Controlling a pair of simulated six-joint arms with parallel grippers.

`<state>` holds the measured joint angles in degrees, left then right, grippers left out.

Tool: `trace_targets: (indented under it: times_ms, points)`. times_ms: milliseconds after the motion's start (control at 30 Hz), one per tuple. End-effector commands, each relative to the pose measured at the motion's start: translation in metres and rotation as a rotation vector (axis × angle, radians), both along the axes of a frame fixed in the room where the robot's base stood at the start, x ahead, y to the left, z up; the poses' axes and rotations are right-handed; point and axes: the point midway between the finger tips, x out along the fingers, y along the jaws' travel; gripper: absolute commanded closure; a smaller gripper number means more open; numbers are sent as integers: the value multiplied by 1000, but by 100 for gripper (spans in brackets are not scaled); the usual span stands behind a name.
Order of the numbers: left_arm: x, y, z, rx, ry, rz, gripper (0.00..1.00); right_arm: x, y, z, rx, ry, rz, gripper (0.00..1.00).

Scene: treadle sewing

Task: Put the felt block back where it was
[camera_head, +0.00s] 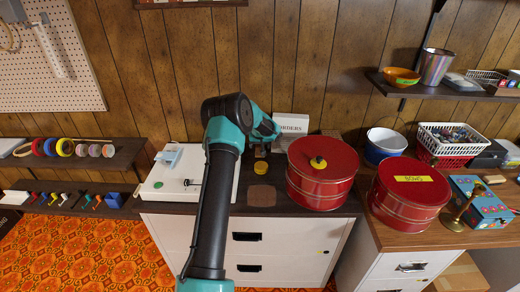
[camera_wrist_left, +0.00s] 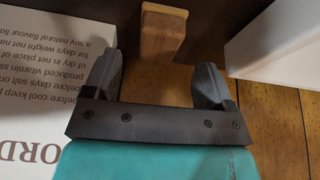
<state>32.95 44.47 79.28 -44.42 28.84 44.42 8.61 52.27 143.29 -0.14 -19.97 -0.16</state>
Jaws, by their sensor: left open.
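A tan-brown block (camera_wrist_left: 163,35), which I take to be the felt block, shows in the left wrist view on a dark surface. It lies beyond and between the fingertips of my left gripper (camera_wrist_left: 157,72). The fingers are spread apart with nothing between them, and the block looks clear of both. In the head view my left arm reaches over the cabinet top, and its teal hand is beside the white box marked ORDERS (camera_head: 291,123). The fingers are mostly hidden there by the arm. A small yellowish thing (camera_head: 261,167) shows just below the hand; I cannot tell if it is the block.
A brown square patch (camera_head: 262,196) lies on the dark cabinet top. A red tin (camera_head: 322,172) stands close on the right, and a white panel with a green dot (camera_head: 158,184) on the left. The wood-panelled wall (camera_head: 170,70) is close behind.

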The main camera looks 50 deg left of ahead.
Motion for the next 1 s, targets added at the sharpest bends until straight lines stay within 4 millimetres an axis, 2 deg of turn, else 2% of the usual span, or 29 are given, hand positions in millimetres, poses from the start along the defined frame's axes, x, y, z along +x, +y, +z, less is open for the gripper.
trace_targets:
  times_ms: [200, 400, 533, 1000]
  points:
    - [-10, -11, 37, 0, -1, 0, 22, 0, 0, 0, 0, 0, 0, 57]
    - [-17, -18, 59, -1, 1, 0, 22, 0, 0, 0, 0, 0, 0, 57]
    - [-19, -19, 64, 0, 1, 0, 22, 0, 0, 0, 0, 0, 0, 57]
    - [-18, -19, 64, -1, 1, 0, 22, 0, 0, 0, 0, 0, 0, 57]
